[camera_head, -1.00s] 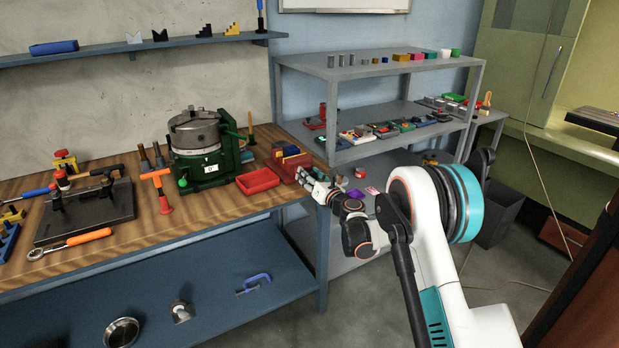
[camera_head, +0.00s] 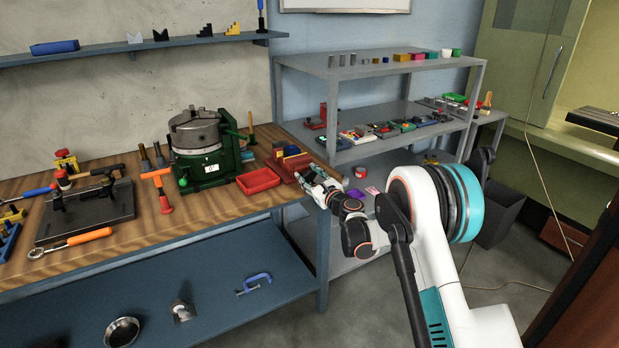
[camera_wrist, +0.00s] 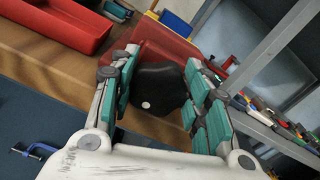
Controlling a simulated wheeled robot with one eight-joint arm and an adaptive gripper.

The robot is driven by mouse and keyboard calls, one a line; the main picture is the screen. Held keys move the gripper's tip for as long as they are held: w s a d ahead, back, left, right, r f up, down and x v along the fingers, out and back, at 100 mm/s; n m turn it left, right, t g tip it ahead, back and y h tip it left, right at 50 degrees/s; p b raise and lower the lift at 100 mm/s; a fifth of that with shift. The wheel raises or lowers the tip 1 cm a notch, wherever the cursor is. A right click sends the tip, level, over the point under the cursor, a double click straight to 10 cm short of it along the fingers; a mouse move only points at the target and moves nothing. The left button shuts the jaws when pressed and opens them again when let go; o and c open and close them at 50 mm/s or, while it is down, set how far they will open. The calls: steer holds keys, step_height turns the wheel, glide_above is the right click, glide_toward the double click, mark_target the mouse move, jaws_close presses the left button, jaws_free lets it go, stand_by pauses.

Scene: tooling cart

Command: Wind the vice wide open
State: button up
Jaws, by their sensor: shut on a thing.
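The red vice (camera_head: 283,168) sits at the right front corner of the wooden bench. In the wrist view its red body (camera_wrist: 158,40) fills the space beyond my fingers. A black rounded knob with a white dot (camera_wrist: 160,90) stands at its near side. My gripper (camera_head: 308,178) is at this near side, and in the wrist view its two padded fingers (camera_wrist: 160,72) lie either side of the knob, shut on it. The vice's jaws are mostly hidden in the wrist view, so their gap cannot be told.
A red tray (camera_head: 258,181) lies just left of the vice. A green machine with a round chuck (camera_head: 200,165) stands behind the tray. Grey shelves (camera_head: 330,158) with small parts rise to the right. A blue clamp (camera_head: 254,284) lies on the lower shelf.

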steer(key=shift+n, duration=1)
steer(key=o, duration=1.1)
